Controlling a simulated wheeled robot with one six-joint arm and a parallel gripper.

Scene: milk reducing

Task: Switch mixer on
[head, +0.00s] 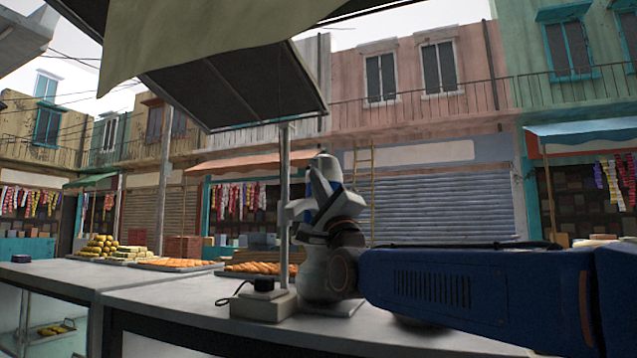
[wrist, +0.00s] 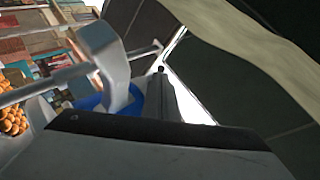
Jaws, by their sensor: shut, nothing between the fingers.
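The mixer stand has a thin upright metal pole (head: 285,190) rising from a pale base box (head: 264,305) on the counter. A black part sits on the box, with a dark cord looping to its left. A grey bracket (wrist: 100,52) and a blue part (wrist: 123,100) beside the pole show in the wrist view; I take them for the mixer's head. In the head view this area is partly covered by my arm. My gripper (wrist: 162,72) is shut and empty, close beside the blue part. I cannot tell whether it touches it. No switch is clearly visible.
The grey counter (head: 180,297) carries trays of orange and yellow food (head: 255,269) behind the mixer. A canopy (head: 230,80) hangs overhead and fills much of the wrist view. Shuttered shop fronts stand beyond.

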